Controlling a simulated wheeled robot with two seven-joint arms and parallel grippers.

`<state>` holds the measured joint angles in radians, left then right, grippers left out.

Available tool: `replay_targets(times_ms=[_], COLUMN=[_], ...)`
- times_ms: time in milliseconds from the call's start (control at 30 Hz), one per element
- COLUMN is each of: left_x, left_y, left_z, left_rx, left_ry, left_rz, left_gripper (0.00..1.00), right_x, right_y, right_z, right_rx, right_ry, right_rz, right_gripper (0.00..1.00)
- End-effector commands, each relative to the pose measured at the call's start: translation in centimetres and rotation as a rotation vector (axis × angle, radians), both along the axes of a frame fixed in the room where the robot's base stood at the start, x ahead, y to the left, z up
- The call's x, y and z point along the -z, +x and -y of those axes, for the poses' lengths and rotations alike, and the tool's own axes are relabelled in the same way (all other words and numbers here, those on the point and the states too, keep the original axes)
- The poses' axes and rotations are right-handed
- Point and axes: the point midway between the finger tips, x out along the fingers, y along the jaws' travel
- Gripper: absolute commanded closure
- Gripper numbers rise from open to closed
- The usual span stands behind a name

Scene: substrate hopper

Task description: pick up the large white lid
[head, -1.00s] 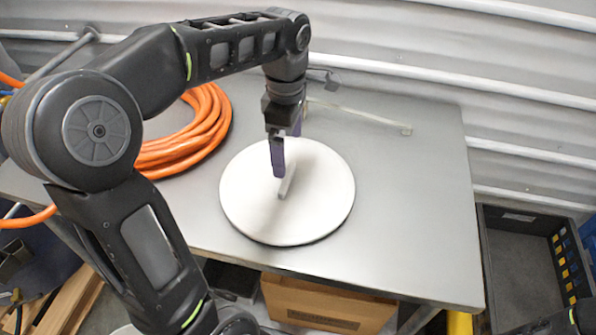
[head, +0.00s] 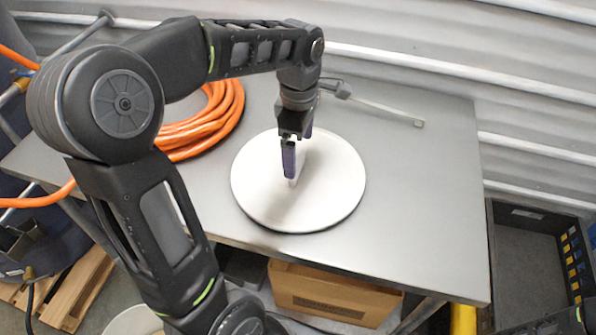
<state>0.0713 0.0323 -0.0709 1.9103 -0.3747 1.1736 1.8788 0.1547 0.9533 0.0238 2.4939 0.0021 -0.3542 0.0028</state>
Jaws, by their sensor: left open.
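The large white lid (head: 330,195) lies flat on the grey metal table (head: 430,210). A thin upright handle (head: 298,170) stands at its middle. My left gripper (head: 297,160) points down over the lid's centre, with its purple fingers at the handle. The fingers are open and appear to straddle the handle; the near finger partly hides it, and I cannot tell whether they touch it. My right gripper is not in view.
A coiled orange hose (head: 205,125) lies on the table left of the lid. A thin wand (head: 375,105) lies behind it. A cardboard box (head: 335,297) sits below the table. A dark crate (head: 535,250) stands at the right. The table's right part is clear.

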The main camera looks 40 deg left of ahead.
Motion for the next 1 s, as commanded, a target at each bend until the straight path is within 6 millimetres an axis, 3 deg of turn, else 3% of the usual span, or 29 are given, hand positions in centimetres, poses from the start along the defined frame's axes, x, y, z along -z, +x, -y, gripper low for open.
replay_targets(times_ms=[300,900,1000], left_x=[3.9,4.0,3.9], left_y=[-0.2,-0.2,-0.2], left_z=[-0.1,0.0,0.0], left_rx=[-0.001,0.0,0.0], left_ry=[0.0,0.0,0.0], left_rz=[-0.001,0.0,0.0], left_gripper=[0.0,0.0,0.08], right_x=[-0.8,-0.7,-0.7], right_y=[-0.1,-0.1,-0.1], right_z=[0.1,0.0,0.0], right_rx=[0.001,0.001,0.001], right_ry=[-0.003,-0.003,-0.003], right_rz=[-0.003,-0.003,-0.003], right_gripper=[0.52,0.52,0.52])
